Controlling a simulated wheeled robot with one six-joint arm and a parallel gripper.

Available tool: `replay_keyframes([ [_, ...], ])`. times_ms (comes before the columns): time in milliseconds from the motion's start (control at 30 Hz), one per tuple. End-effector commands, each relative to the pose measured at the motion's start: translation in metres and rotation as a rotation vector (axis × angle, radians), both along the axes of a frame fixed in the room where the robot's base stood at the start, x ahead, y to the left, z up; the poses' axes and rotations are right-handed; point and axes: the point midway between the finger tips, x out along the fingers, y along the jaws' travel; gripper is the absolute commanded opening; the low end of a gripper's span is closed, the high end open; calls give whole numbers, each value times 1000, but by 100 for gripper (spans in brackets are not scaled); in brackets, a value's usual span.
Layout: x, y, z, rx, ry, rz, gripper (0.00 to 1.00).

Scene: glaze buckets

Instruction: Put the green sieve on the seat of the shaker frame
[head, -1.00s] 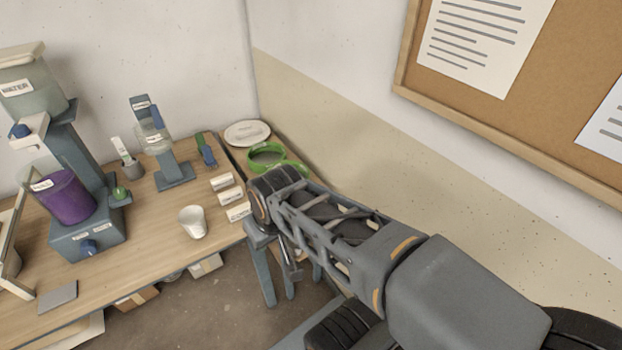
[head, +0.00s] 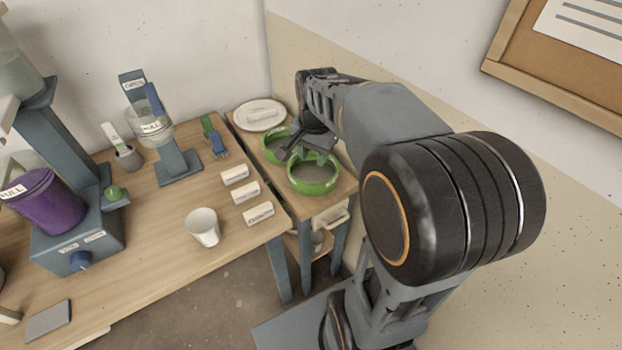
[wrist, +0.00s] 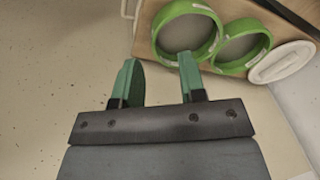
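Two green-rimmed sieves with grey mesh lie side by side on the small side table. The near green sieve (head: 313,188) also shows in the wrist view (wrist: 158,40), ahead of the fingers. The far green sieve (head: 268,152) is partly hidden by my gripper in the head view and shows whole in the wrist view (wrist: 265,42). My gripper (wrist: 158,64) is open and empty, with green fingers apart; its right fingertip overlaps the near sieve's rim in the picture, and I cannot tell if they touch. I cannot tell which blue-grey stand, if any, is the shaker frame.
A white plate (head: 240,118) lies behind the sieves. The main table (head: 165,235) holds a white cup (head: 203,228), several white labelled blocks, a purple bucket (head: 48,205) on a blue-grey base and a blue-grey stand (head: 178,168) with a clear cup. A wall stands close behind the side table.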

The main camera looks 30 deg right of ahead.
Motion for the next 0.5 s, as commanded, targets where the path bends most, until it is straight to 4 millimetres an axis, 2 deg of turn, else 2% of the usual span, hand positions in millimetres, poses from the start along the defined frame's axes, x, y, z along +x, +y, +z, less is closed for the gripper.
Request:
replay_keyframes([
  [33, 11, -16, -16, 14, 26, -113, 38],
  [200, 34, -51, -35, 41, 78, -394, 38],
  [333, 41, -63, -50, 49, 98, -494, 38],
  [500, 43, -65, -81, 51, 106, -523, 38],
])
